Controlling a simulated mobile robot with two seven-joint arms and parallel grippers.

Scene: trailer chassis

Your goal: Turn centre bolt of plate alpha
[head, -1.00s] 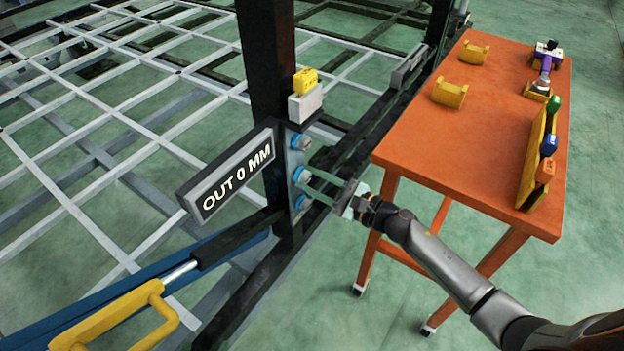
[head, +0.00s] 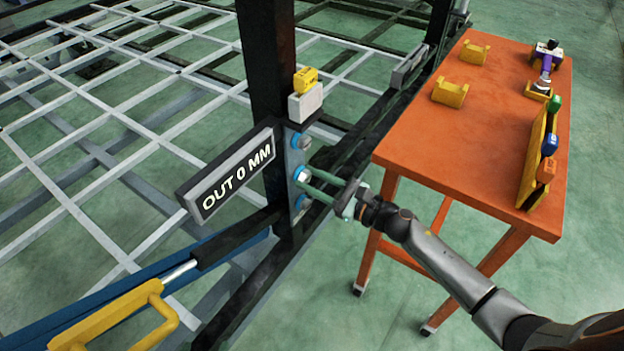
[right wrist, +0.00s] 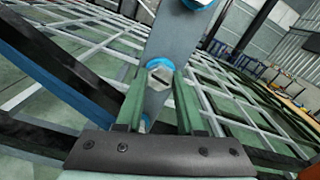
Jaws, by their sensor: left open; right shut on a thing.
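Plate alpha (head: 293,160) is a narrow grey upright plate on the black post, with bolts in blue collars one above another. The centre bolt (head: 300,175) is the middle one; its hex head also shows in the right wrist view (right wrist: 160,78). My right gripper (head: 312,180) reaches in from the right with long green fingers. In the right wrist view the fingers (right wrist: 160,88) stand on either side of the centre bolt's head and are shut on it. The upper bolt (head: 302,142) and lower bolt (head: 300,202) are clear of the fingers. My left gripper is not seen.
A sign reading "OUT 0 MM" (head: 235,176) stands left of the plate. A yellow block (head: 305,80) sits in a grey holder above it. A yellow handle (head: 125,318) is at lower left. An orange table (head: 480,130) with tools stands at right.

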